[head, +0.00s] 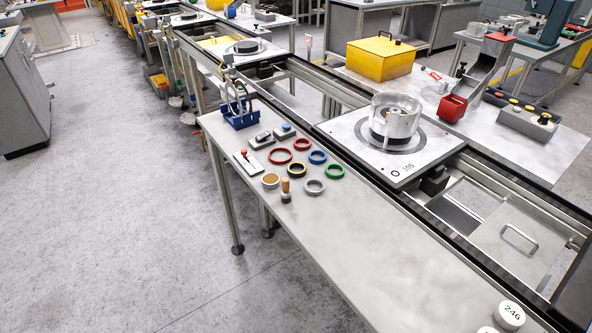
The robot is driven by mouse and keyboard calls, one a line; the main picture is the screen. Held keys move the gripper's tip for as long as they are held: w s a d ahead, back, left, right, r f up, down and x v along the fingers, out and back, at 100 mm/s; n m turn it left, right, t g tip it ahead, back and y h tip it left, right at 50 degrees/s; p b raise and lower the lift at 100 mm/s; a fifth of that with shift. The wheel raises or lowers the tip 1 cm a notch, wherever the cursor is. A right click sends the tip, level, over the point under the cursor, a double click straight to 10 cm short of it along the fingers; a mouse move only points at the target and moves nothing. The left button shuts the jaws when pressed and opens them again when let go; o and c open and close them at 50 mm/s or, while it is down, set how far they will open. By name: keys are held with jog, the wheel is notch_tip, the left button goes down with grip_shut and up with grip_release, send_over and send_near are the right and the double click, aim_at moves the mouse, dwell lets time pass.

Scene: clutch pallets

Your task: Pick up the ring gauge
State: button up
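My gripper is not in view.
Beside the rings are a blue rack (240,121), a wooden-handled tool (285,190) and a tan-topped round piece (271,181). A pallet (345,128) bearing a metal housing (396,115) sits on the conveyor behind. White discs (510,314) lie front right. The bench (380,250) middle is clear.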

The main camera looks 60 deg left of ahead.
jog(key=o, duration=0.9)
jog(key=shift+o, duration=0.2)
